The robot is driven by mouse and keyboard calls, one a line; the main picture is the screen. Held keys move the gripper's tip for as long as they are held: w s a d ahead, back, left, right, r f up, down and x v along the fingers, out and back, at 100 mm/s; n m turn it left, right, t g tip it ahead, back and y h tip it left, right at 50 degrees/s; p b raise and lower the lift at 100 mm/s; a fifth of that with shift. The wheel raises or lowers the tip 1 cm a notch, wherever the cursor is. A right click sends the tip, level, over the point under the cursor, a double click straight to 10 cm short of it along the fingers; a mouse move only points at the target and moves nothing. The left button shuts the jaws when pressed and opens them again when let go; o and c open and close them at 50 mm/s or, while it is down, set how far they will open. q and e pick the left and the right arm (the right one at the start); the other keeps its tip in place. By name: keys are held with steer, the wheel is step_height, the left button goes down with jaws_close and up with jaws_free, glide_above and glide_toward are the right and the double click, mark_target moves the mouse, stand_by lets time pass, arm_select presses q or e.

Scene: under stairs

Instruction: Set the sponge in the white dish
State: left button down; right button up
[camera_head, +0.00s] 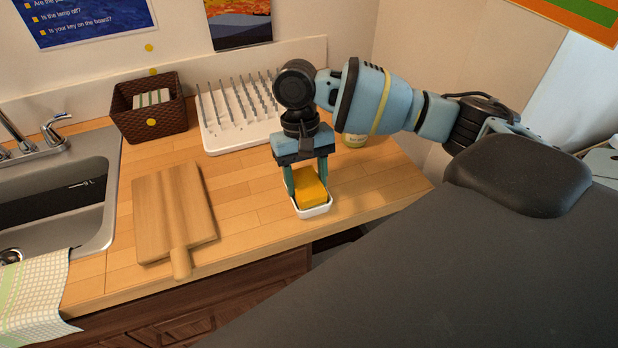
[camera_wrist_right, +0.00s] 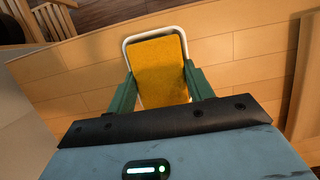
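The yellow sponge (camera_head: 309,186) lies inside the small white dish (camera_head: 318,211), on the counter near its front edge. The sponge rises above the dish rim and looks slightly tilted. In the right wrist view the sponge (camera_wrist_right: 160,70) lies between my fingers, with the white rim (camera_wrist_right: 126,48) around its far end. My right gripper (camera_head: 306,183) points down over the dish, one finger on each side of the sponge. I cannot tell whether the fingers press on it or stand just clear. My left gripper is not in view.
A wooden cutting board (camera_head: 174,215) lies left of the dish. The sink (camera_head: 60,205) and a checked towel (camera_head: 35,300) are at left. Bare counter lies between board and dish.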

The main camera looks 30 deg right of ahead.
mark_target(307, 181)
steer(key=shift+o, duration=1.1)
steer(key=f, duration=0.1)
steer(key=s+f, duration=0.1)
steer(key=f, duration=0.1)
steer(key=shift+a+f+g, duration=0.1)
steer(key=shift+f+g, duration=0.05)
steer(key=shift+g, duration=0.25)
steer(key=shift+w+r, duration=0.15)
steer(key=shift+r, duration=0.15)
steer(key=shift+o, duration=0.4)
steer(key=p+v, duration=0.1)
steer(key=v, duration=1.2)
steer(key=shift+r, duration=0.25)
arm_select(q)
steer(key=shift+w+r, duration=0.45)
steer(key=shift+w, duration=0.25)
arm_select(e)
steer(key=shift+w+r, duration=0.1)
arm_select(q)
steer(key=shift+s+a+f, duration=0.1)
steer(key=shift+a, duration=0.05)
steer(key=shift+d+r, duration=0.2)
